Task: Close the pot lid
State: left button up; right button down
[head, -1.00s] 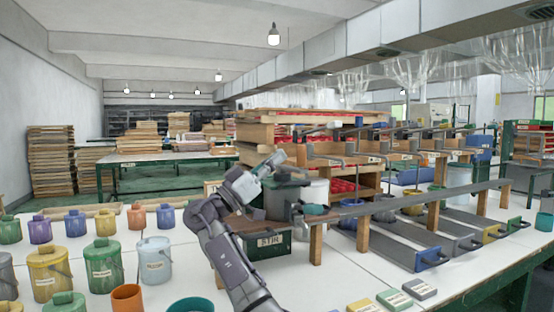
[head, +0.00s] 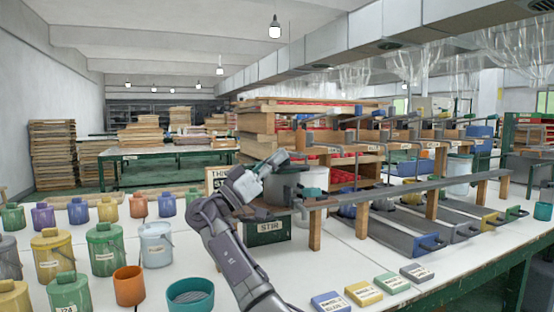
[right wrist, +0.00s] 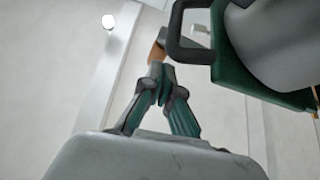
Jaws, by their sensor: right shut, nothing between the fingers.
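A grey pot (head: 287,184) stands on the dark green stand labelled STIR (head: 267,230), right of my right gripper in the head view. My right gripper (head: 278,160) is shut and empty near the pot's upper left side. In the right wrist view its teal-padded fingers (right wrist: 162,78) meet at the tips. There, a grey rounded body (right wrist: 275,45) and a green part with a dark handle (right wrist: 190,30) lie beyond and right of the fingers, apart from them. The lid's position is not clear. My left gripper is not in view.
A long grey rail (head: 400,190) on wooden posts runs right from beside the pot. Lidded paint pots such as the green one (head: 104,250), an orange cup (head: 129,286) and a teal cup (head: 190,295) stand at left. White table is clear below the STIR stand.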

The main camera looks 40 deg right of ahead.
jog(key=shift+r, duration=0.1)
notch_tip(320, 180, up, 10)
dwell(0.4)
